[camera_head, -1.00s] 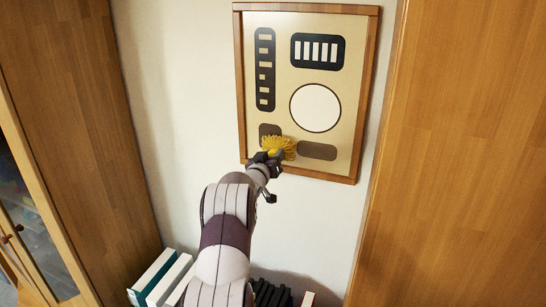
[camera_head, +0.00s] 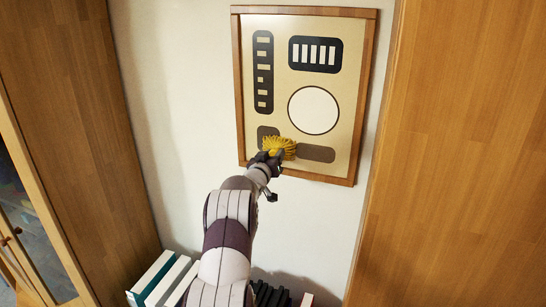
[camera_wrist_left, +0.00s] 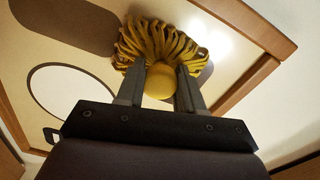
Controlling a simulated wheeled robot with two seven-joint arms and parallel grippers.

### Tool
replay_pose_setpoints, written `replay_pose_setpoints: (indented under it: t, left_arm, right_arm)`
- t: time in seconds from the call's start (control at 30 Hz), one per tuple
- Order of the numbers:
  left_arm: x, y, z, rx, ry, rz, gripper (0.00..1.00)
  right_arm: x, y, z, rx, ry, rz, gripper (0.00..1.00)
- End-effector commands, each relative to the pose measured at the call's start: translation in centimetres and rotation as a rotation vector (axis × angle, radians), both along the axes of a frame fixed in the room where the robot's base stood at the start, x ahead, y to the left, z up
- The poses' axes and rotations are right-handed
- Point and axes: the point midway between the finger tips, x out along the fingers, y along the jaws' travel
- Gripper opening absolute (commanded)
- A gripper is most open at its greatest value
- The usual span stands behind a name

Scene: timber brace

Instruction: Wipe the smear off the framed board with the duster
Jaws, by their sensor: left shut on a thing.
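The framed board (camera_head: 340,80) hangs on the wall with a wooden frame, dark shapes and a white circle. Two brown patches show low on it, one at left (camera_head: 267,132) and one at right (camera_head: 316,154); I cannot tell which is the smear. My left gripper (camera_head: 272,158) is shut on the duster's rounded yellow base. The yellow duster (camera_head: 281,146) is at the board's lower part, partly covering both patches; contact is not clear. In the left wrist view the gripper (camera_wrist_left: 160,88) holds the duster (camera_wrist_left: 160,45) with strands fanned towards the board. My right gripper is not in view.
Wooden cabinet sides stand at left (camera_head: 80,120) and right (camera_head: 470,150) of the wall. White and dark binders (camera_head: 165,280) stand below, under my left arm. Bare wall lies left of the board.

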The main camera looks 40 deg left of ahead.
Motion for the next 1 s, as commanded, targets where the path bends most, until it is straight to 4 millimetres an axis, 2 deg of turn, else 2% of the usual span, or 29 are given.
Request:
replay_pose_setpoints:
  t: [0.2, 0.43, 0.57, 0.8, 1.0]
  left_arm:
    - [0.7, -2.4, -0.4, 0.001, -0.003, -0.002, 0.12]
    - [1.0, -3.8, -0.1, -0.001, -0.001, -0.001, 0.12]
    - [1.1, -3.5, 0.2, 0.000, -0.001, 0.000, 0.12]
    - [0.4, -0.9, 0.4, 0.000, -0.001, 0.001, 0.12]
    - [0.1, 0.2, 0.1, -0.001, -0.001, 0.000, 0.12]
  right_arm:
    - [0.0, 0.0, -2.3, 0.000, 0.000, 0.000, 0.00]
    - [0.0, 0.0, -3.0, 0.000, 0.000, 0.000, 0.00]
    - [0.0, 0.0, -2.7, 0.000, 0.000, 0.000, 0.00]
    - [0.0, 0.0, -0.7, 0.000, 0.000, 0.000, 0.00]
    - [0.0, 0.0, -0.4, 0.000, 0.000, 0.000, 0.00]
